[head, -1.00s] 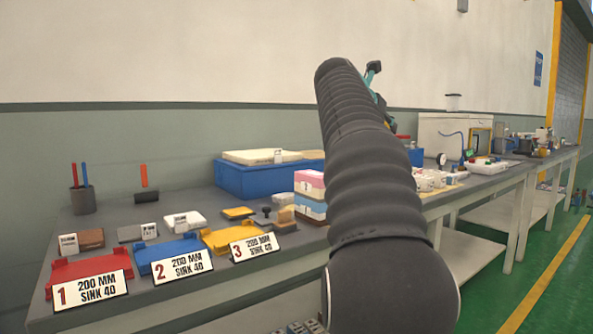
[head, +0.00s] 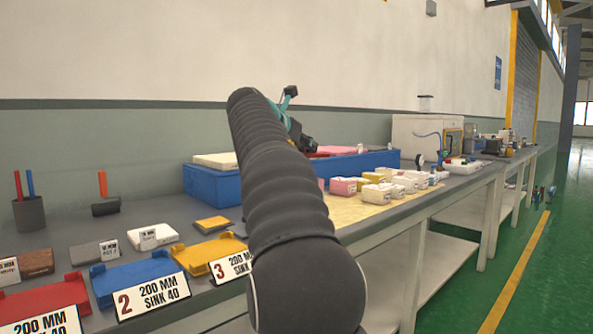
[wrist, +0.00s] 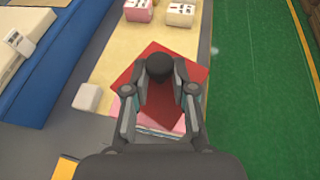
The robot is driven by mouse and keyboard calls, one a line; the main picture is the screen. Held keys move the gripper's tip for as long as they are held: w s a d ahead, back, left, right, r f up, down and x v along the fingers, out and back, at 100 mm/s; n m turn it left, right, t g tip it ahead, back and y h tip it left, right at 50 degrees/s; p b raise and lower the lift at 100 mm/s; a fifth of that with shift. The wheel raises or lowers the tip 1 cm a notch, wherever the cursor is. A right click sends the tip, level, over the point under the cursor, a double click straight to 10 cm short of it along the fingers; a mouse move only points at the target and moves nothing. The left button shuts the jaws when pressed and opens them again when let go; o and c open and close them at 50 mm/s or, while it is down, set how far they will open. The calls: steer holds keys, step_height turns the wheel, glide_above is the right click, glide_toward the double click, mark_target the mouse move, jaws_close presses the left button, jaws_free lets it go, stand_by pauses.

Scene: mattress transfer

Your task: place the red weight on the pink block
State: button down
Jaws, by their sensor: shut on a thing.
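The red weight (wrist: 159,106) is a flat red square plate under a dark round knob in the wrist view. My gripper (wrist: 160,88) is shut on the weight, with its fingers on either side of the knob. The pink block (wrist: 160,124) shows as a pink edge below the plate, which covers most of it and sits turned relative to it. I cannot tell whether the plate touches the block. In the head view my gripper (head: 297,134) is small and partly behind my arm, with a red patch beside it; my arm hides the block stack.
A blue tray (head: 368,163) stands along the wall side of the bench. Several small white, pink and yellow blocks (head: 377,192) stand on a cream mat (head: 350,212). A white block (wrist: 87,97) lies left of the weight. Green floor (wrist: 258,80) lies beyond the bench's right edge.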

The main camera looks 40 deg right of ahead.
steer(key=shift+w+a+f, duration=0.6)
steer(key=shift+w+f, duration=0.05)
steer(key=shift+w, duration=0.15)
steer(key=shift+f+b, duration=1.05)
steer(key=shift+f, duration=0.85)
steer(key=shift+f, duration=0.15)
steer(key=c, duration=1)
jaws_free()
steer(key=shift+o, duration=0.2)
steer(key=shift+a+r, duration=0.2)
steer(key=v, duration=1.1)
steer(key=shift+s+a+p, duration=0.15)
steer(key=shift+a+p, duration=0.15)
steer(key=shift+p, duration=0.15)
steer(key=shift+r, duration=0.1)
